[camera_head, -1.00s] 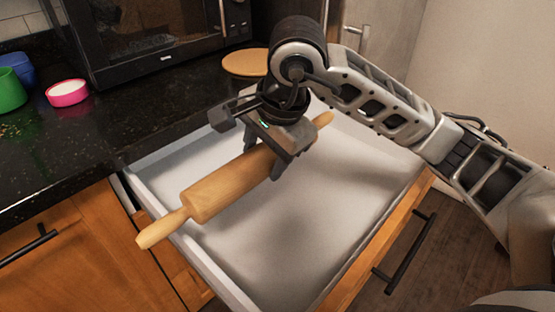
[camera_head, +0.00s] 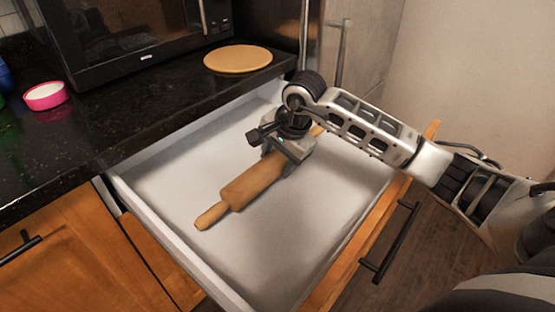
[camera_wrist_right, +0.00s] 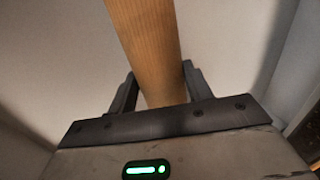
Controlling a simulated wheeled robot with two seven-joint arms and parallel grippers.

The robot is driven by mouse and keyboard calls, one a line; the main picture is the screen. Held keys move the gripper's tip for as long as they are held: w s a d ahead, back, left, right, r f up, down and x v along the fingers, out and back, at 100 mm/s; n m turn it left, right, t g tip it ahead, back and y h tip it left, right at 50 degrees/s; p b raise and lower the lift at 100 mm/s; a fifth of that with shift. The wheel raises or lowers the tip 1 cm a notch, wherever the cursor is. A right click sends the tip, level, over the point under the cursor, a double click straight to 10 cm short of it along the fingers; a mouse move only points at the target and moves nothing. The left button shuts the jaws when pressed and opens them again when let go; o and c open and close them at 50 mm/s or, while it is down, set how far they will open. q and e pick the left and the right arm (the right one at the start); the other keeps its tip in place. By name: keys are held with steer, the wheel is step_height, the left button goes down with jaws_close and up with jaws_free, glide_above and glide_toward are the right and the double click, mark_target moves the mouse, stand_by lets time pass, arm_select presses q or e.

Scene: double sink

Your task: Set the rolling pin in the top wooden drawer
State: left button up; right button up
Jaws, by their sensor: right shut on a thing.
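The wooden rolling pin (camera_head: 248,186) is within the open top drawer, slanting from lower left to upper right. My right gripper (camera_head: 284,160) is over its upper part and shut on it. The right wrist view shows the pin's body (camera_wrist_right: 147,45) between the two fingers (camera_wrist_right: 155,88). The drawer (camera_head: 175,243) is pulled out, with white inside and a wooden front at the right. I cannot tell whether the pin touches the drawer floor. The pin's far end is mostly hidden behind my gripper. My left gripper is not in view.
A black counter (camera_head: 110,120) borders the drawer at the left and back. On it are a microwave (camera_head: 140,35), a round wooden board (camera_head: 238,59) and a pink bowl (camera_head: 46,95). The drawer has a black handle (camera_head: 391,242). The rest of the drawer looks empty.

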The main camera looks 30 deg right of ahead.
steer(key=shift+w+f, duration=0.1)
steer(key=shift+f, duration=0.1)
steer(key=shift+f, duration=0.15)
steer(key=o, duration=1.4)
steer(key=shift+c, duration=0.2)
steer(key=shift+r, duration=0.25)
steer(key=v, duration=1.2)
steer(key=shift+p, duration=0.3)
